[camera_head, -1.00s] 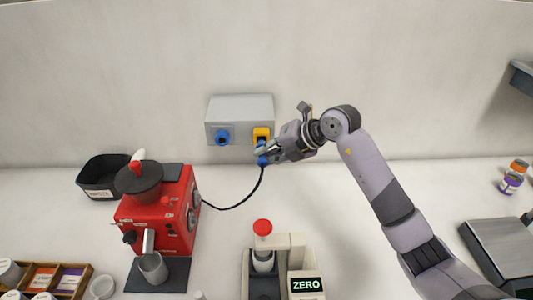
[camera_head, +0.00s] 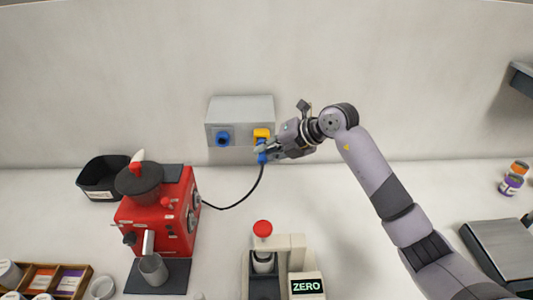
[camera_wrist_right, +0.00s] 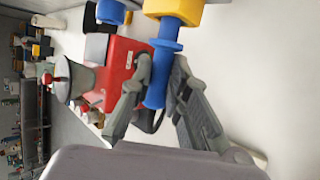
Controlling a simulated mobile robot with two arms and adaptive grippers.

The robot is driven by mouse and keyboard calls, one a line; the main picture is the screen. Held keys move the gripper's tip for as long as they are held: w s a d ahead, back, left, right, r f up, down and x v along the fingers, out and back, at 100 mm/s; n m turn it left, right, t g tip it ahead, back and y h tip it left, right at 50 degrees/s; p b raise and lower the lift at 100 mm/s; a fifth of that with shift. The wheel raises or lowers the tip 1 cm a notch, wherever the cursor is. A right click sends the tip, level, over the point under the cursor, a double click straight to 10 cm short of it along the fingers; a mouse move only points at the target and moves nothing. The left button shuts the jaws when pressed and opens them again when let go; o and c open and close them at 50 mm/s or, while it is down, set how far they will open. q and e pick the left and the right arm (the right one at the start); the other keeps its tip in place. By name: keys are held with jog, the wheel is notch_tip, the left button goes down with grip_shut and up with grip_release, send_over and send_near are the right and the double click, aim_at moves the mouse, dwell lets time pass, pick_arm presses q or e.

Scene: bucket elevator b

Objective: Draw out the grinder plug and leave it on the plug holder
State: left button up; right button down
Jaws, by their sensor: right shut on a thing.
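The blue grinder plug (camera_head: 262,157) hangs upright just under the yellow fitting (camera_head: 261,134) on the grey wall box (camera_head: 240,105). My right gripper (camera_head: 264,150) is shut on the plug from the right. In the right wrist view the gripper fingers (camera_wrist_right: 152,88) lie on both sides of the blue plug (camera_wrist_right: 166,58). The plug's upper end meets the yellow fitting (camera_wrist_right: 174,9); I cannot tell how deep it sits. A blue round fitting (camera_head: 223,138) is on the box's left side. I cannot tell which fitting is the holder. My left gripper is not in view.
A black cable (camera_head: 236,205) runs from the plug to the red grinder (camera_head: 172,215). A black bin (camera_head: 103,178) stands behind it. A scale stand (camera_head: 292,242) with a red-topped part is in front. The counter below the box is mostly clear.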

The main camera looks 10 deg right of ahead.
jog(key=shift+w+d+r, duration=0.1)
jog(key=shift+w+d, duration=0.1)
jog(key=shift+w, duration=0.8)
jog(key=c, duration=1.4)
grip_release()
jog(key=shift+w, duration=0.1)
jog(key=shift+c, duration=0.2)
jog(key=v, duration=1.2)
